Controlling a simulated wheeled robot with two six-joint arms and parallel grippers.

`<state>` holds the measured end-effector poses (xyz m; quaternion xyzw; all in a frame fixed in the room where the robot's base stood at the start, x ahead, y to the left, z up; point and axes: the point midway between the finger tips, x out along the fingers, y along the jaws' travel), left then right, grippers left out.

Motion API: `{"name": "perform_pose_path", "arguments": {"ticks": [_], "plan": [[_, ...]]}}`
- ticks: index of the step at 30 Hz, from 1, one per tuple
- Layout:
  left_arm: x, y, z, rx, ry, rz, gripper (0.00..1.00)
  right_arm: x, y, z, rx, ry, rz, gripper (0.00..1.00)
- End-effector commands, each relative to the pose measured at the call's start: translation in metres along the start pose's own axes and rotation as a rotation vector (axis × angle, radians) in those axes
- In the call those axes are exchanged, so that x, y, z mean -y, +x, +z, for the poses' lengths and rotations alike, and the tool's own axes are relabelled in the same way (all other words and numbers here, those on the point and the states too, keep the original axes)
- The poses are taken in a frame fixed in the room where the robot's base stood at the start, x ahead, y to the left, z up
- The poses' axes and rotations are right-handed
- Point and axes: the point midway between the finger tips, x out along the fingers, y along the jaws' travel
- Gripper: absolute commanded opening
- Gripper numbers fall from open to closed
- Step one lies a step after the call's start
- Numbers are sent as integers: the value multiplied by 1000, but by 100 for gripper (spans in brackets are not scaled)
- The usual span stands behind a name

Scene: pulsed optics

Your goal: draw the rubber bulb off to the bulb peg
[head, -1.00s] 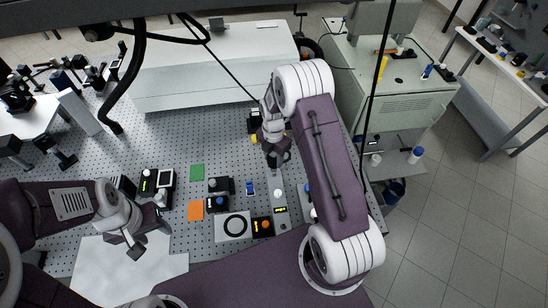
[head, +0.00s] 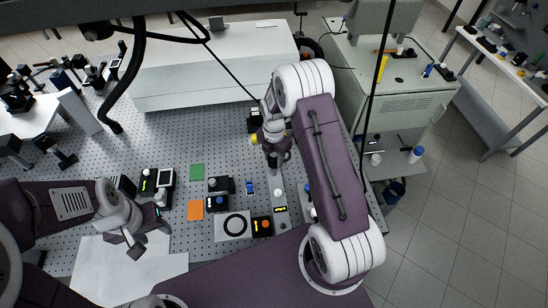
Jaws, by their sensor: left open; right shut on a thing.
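My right gripper (head: 275,163) is over the back right part of the perforated board, pointing down. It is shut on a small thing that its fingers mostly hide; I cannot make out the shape. A narrow grey strip with a white round knob (head: 278,193) lies just in front of it. I cannot pick out the rubber bulb or the bulb peg for certain at this size. My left gripper (head: 137,248) is open and empty over the front left of the board, above white sheets (head: 100,262).
The perforated board (head: 190,140) has free room at its middle and back. Green (head: 197,172) and orange (head: 195,210) squares, a plate with a black ring (head: 233,225) and several small boxes stand near the front. A grey cabinet (head: 385,95) stands at the right.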

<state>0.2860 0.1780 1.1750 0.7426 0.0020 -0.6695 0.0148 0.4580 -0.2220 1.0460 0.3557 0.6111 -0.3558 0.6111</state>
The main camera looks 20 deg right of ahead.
Motion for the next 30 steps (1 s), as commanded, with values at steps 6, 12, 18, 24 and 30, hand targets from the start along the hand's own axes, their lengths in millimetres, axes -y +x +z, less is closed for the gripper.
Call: {"name": "perform_pose_path", "arguments": {"ticks": [6, 12, 18, 24, 30], "plan": [[0, 5, 0, 0, 0, 0, 48, 0, 7, 0, 0, 0, 0, 0], [0, 6, 1, 0, 0, 0, 48, 0, 9, 0, 0, 0, 0, 0], [0, 12, 1, 0, 0, 0, 48, 0, 16, 0, 0, 0, 0, 0], [0, 17, 2, 0, 0, 0, 48, 0, 22, 0, 1, 0, 1, 48], [0, 16, 2, 0, 0, 0, 48, 0, 22, 0, 0, 0, 0, 65]]}}
